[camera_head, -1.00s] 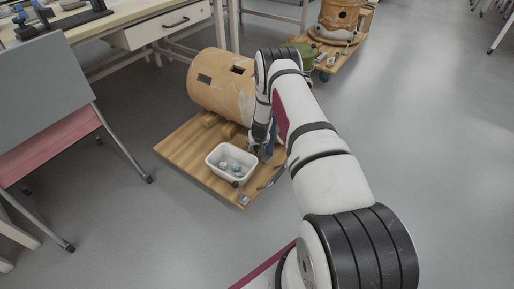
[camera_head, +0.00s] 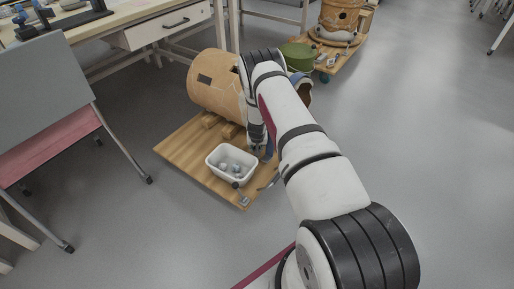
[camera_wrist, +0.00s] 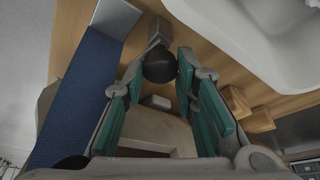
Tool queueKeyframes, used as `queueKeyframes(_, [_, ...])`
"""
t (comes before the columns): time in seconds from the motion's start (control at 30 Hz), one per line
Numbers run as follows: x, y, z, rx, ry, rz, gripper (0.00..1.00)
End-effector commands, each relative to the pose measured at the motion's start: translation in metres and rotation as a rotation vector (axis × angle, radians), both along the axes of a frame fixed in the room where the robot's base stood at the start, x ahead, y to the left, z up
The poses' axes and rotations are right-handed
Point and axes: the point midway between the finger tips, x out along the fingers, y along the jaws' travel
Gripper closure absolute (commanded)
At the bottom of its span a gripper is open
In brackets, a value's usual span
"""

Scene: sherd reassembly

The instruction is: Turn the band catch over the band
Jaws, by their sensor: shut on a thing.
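In the wrist view my gripper (camera_wrist: 158,72) has its two teal-padded fingers closed on the dark rounded knob of the band catch (camera_wrist: 160,66). A grey metal lever runs from the knob toward the top of the picture. The blue band (camera_wrist: 78,105) lies to the left of the fingers, with a pale metal plate (camera_wrist: 115,18) at its upper end. In the head view my gripper (camera_head: 261,148) is low over the right side of the wooden board, and a bit of blue band (camera_head: 269,149) shows beside it. My arm hides most of the catch there.
A large terracotta jar (camera_head: 213,86) lies on its side on blocks on the wooden board (camera_head: 180,150). A white tub (camera_head: 218,173) with small balls stands close to my gripper. A grey and pink chair is at left. The floor at right is clear.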

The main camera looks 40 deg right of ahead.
Motion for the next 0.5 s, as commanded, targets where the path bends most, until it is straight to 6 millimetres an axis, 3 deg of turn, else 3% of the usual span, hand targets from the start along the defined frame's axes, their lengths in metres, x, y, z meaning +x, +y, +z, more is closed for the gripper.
queueKeyframes(0.5, [0.0043, 0.0031, -0.0009, -0.007, -0.003, -0.466, 1.0])
